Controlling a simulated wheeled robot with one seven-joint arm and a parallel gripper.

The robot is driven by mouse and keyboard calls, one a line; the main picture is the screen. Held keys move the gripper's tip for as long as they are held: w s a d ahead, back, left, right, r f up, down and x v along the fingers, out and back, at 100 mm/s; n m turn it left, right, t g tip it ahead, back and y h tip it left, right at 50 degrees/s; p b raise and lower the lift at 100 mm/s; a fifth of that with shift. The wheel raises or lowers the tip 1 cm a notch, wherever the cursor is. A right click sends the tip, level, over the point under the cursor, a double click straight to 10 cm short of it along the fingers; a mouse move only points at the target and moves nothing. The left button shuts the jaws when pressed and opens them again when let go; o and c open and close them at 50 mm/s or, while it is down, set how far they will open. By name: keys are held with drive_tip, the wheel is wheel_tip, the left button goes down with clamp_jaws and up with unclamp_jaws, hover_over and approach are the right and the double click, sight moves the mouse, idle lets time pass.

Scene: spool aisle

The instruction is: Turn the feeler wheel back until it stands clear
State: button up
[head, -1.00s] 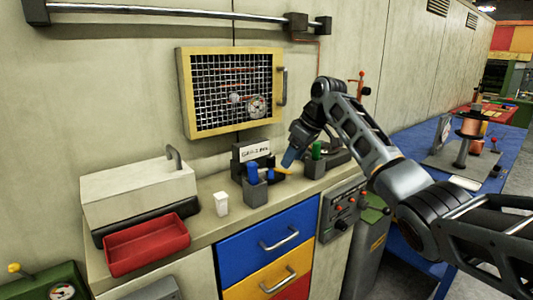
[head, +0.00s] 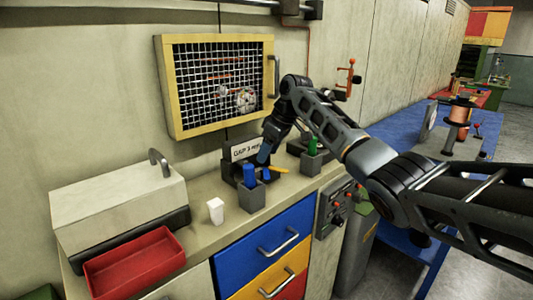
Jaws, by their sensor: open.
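My gripper (head: 264,155), with blue fingers, points down over the counter at the block with the white label card (head: 246,149). It is open; I see nothing held in it, though its fingertips are small and partly merge with the things behind. I cannot make out for sure which part is the feeler wheel. On the blue bench at the right stands a copper-coloured spool (head: 459,112) on a post. A pale grey disc (head: 429,121) stands upright to the left of it. My gripper is far from both.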

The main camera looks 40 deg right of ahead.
drive_tip(key=shift+x, duration=0.85)
drive_tip(key=shift+c, duration=0.2)
clamp_jaws()
